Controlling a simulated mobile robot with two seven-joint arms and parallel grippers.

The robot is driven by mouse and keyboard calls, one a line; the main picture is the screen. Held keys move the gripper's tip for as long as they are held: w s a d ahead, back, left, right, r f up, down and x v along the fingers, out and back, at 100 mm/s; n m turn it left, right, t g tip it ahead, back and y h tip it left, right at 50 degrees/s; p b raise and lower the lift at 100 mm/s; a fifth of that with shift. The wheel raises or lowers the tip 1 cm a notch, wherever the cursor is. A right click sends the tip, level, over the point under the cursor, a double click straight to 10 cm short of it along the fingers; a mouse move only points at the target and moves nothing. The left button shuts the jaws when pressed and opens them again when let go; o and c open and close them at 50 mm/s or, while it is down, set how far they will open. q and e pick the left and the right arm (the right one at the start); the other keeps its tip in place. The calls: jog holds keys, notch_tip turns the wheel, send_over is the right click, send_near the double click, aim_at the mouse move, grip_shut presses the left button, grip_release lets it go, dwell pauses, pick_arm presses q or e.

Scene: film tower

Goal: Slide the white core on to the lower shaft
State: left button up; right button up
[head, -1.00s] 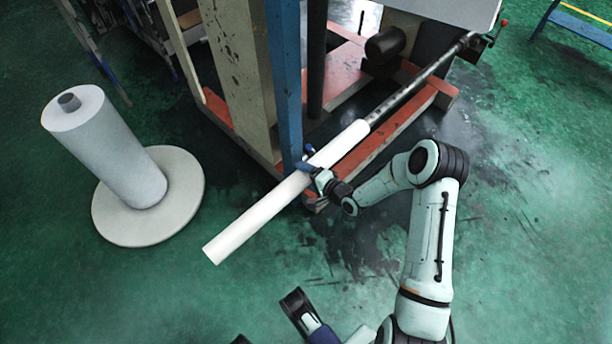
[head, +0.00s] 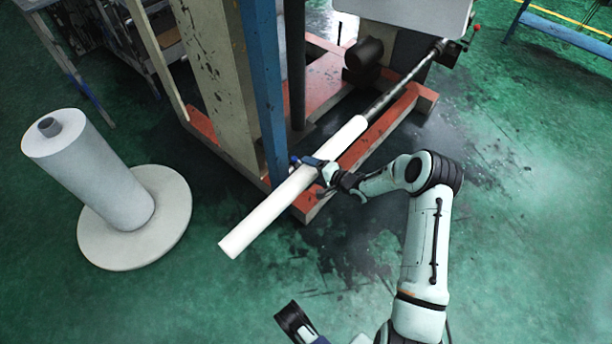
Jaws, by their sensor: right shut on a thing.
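The white core (head: 265,217) is a long white tube, tilted in the picture from lower left to upper right. Its far end is around the dark lower shaft (head: 405,84), which runs on in line to the machine at the upper right. How much shaft is inside the core is hidden. My right gripper (head: 311,166) is shut on the core, a little beyond its middle towards the shaft. The near end of the core sticks out free over the floor. My left gripper does not show clearly; only a dark part of my arm is at the bottom edge.
The machine's red base frame (head: 312,204) lies under the core. A blue post (head: 264,90) and a beige column (head: 215,75) stand left of the core. A white roll (head: 95,180) stands on a round base (head: 150,235) at the left. The green floor in front is clear.

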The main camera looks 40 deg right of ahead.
aim_at(334, 156)
jog(key=shift+w+d+b, duration=0.2)
jog(key=shift+d+b, duration=0.25)
jog(key=shift+d, duration=1.75)
jog(key=shift+w+d+b, duration=0.15)
jog(key=shift+d+b, duration=0.3)
jog(key=shift+d, duration=1.7)
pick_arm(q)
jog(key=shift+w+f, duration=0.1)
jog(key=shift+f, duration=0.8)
